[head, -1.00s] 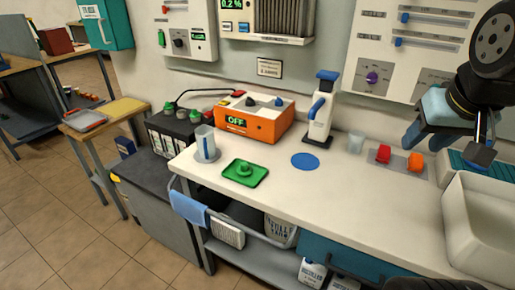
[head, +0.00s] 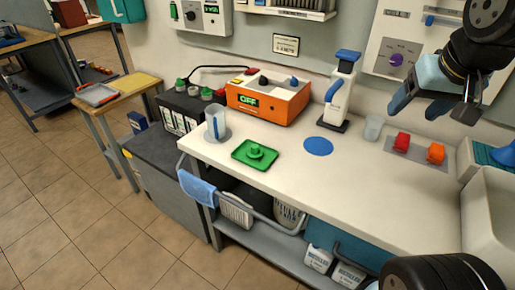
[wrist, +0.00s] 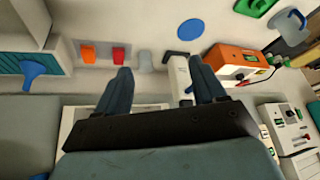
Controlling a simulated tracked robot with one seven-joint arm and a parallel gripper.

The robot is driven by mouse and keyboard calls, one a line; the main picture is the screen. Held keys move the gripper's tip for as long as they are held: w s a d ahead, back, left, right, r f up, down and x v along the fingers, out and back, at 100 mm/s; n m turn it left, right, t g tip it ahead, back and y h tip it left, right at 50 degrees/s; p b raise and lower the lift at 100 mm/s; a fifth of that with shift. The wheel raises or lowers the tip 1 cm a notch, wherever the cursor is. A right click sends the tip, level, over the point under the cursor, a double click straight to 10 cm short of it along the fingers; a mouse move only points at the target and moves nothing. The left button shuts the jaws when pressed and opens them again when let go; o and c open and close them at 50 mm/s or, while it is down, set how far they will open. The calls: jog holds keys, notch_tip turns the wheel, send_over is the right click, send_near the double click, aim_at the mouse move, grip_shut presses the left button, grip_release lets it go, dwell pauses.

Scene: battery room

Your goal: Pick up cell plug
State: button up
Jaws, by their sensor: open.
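A green cell plug (head: 255,152) with a round knob stands on a green square tray (head: 240,157) on the white counter. In the wrist view the green tray (wrist: 250,8) is cut by the top edge, and the plug is hard to make out. My gripper (head: 428,108) is at the upper right of the head view, above the counter and well right of the plug. Its blue fingers are apart with nothing between them. In the wrist view my gripper (wrist: 160,68) shows the same open fingers.
A measuring cup (head: 216,122), orange charger box (head: 265,103), blue disc (head: 318,147) and white bottle with blue handle (head: 338,100) surround the tray. A battery (head: 178,112) stands left. Red (head: 401,142) and orange (head: 436,153) pieces lie right. The front counter is clear.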

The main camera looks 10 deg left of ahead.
jog(key=w+a+f+n, duration=0.1)
jog(key=w+a+f, duration=0.2)
jog(key=w+a, duration=0.3)
jog(key=n+g, duration=0.1)
jog(key=n, duration=0.2)
send_near(255, 146)
jog(key=shift+y, duration=0.5)
jog(key=x, duration=0.5)
jog(key=shift+w+d+f, duration=0.1)
jog(key=shift+w, duration=0.2)
jog(key=x, duration=0.4)
jog(key=shift+s+d+f, duration=0.1)
jog(key=shift+s+d, duration=0.1)
jog(key=shift+d, duration=0.1)
jog(key=shift+w+a+f, duration=0.1)
jog(key=shift+w+f, duration=0.1)
jog(key=shift+f, duration=0.4)
jog(key=shift+c, duration=0.5)
jog(key=c, duration=0.7)
